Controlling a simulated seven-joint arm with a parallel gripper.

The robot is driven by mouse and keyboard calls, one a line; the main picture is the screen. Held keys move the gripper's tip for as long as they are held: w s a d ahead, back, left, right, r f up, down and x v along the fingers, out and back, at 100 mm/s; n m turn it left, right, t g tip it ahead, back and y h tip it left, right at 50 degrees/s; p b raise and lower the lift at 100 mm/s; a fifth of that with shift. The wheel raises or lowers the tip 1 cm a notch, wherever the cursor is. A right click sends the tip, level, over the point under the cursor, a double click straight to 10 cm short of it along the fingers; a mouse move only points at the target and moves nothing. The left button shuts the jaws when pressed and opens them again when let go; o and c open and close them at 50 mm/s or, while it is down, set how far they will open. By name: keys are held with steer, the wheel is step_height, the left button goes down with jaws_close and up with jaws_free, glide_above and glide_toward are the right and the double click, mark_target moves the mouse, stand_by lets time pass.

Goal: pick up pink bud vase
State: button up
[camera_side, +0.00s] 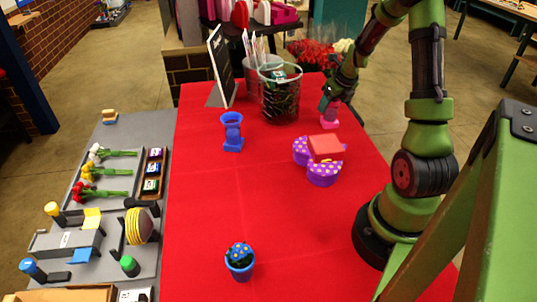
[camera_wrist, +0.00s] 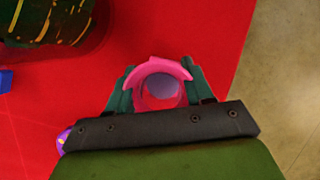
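The pink bud vase (camera_side: 328,123) stands near the far right edge of the red table in the side view, with its upper part mostly hidden by my gripper (camera_side: 331,105). In the wrist view I look down into its round mouth, and its pink rim (camera_wrist: 158,65) shows between the fingers of my gripper (camera_wrist: 158,85). One dark green finger is on each side of the vase, close against it. I cannot tell whether the fingers press on it. The vase looks upright and its base appears to be on the table.
The table's middle is clear.

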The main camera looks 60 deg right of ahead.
jaws_close()
steer(key=shift+r, duration=0.1)
